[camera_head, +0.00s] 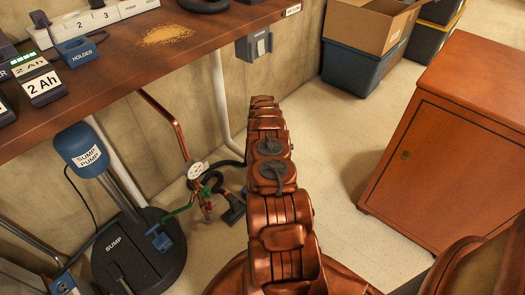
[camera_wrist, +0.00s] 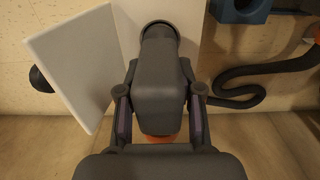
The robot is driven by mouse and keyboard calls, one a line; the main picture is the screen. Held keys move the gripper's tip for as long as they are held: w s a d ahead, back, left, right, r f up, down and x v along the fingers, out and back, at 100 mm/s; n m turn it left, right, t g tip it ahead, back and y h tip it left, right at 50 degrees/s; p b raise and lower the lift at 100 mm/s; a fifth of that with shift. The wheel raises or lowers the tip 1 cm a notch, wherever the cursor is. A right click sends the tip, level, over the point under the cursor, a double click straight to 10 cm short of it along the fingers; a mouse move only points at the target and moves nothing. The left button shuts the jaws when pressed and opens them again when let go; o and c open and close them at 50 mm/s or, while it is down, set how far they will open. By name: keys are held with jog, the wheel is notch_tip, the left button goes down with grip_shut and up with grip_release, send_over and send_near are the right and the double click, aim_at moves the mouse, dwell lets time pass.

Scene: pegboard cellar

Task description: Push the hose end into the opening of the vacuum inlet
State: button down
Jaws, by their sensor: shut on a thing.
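In the wrist view my gripper (camera_wrist: 159,80) is shut on the dark grey hose end (camera_wrist: 160,95), with one finger on each side. Its round dark collar (camera_wrist: 158,28) points to the top of the picture, over a white plate (camera_wrist: 190,18) that I take for the vacuum inlet. A white flap (camera_wrist: 70,65) stands open at its left. The inlet's opening is hidden behind the hose end, so I cannot tell whether the two touch. In the head view my arm hides the gripper and the inlet.
A black ribbed hose (camera_wrist: 265,72) loops at right in the wrist view, below a blue fixture (camera_wrist: 240,10). In the head view a workbench (camera_head: 125,55) and sump pump (camera_head: 135,255) stand left, an orange-brown cabinet (camera_head: 445,150) right. Floor (camera_head: 340,165) between is clear.

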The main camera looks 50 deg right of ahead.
jog(key=shift+f+b, duration=0.55)
jog(key=shift+f, duration=0.45)
dwell(1.9)
jog(key=shift+r, duration=0.1)
dwell(0.4)
jog(key=shift+c, duration=1)
grip_release()
jog(key=shift+r, duration=0.1)
jog(key=shift+r+p, duration=1.05)
jog(key=shift+r, duration=2.35)
